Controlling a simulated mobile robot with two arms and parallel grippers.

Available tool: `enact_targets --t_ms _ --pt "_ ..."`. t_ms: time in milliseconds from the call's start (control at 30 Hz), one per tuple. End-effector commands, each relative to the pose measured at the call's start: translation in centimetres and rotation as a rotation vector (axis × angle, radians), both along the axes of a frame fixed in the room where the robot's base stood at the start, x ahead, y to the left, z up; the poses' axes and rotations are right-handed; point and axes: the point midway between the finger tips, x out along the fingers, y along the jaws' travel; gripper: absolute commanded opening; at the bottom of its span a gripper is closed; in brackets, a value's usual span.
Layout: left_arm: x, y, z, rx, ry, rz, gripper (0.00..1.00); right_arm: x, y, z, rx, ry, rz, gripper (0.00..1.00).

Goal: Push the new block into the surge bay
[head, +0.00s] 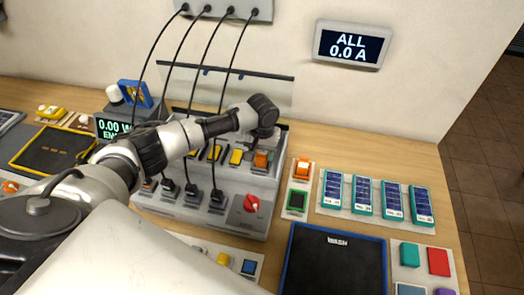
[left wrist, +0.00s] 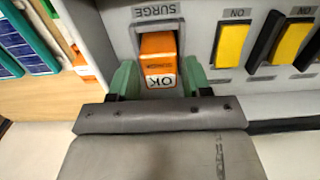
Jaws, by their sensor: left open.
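The new block is orange with a white "OK" label (left wrist: 159,65). It sits in the mouth of the surge bay (left wrist: 157,25), under the "SURGE" label, with its labelled end sticking out. In the head view the block (head: 261,161) shows at the right end of the grey panel. My left gripper (left wrist: 160,82) is open, with one green finger on each side of the block's outer end. Whether the fingers touch it I cannot tell. In the head view my left gripper (head: 264,137) is above the block, its fingertips mostly hidden. My right gripper is not in view.
Yellow switches (left wrist: 232,45) marked "ON" stand beside the bay. A red knob (head: 252,203) and black plugs with cables are lower on the panel. Another orange block (head: 303,169) lies in a holder to the right, near several blue-and-teal modules (head: 362,195). A dark mat (head: 335,262) is in front.

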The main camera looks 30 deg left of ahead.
Motion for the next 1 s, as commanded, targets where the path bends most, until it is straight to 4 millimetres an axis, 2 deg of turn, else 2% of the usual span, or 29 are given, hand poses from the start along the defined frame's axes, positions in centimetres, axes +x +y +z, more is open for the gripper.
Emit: enact_targets --t_ms 33,600,1000 --pt "0.0 0.0 0.9 0.0 0.0 0.0 0.48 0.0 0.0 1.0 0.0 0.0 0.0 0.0" --pt "0.0 0.0 5.1 0.0 0.001 0.001 0.48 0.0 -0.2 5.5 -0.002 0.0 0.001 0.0" --pt "0.0 0.0 7.9 -0.001 -0.001 0.0 0.48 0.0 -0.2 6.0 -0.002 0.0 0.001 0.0"
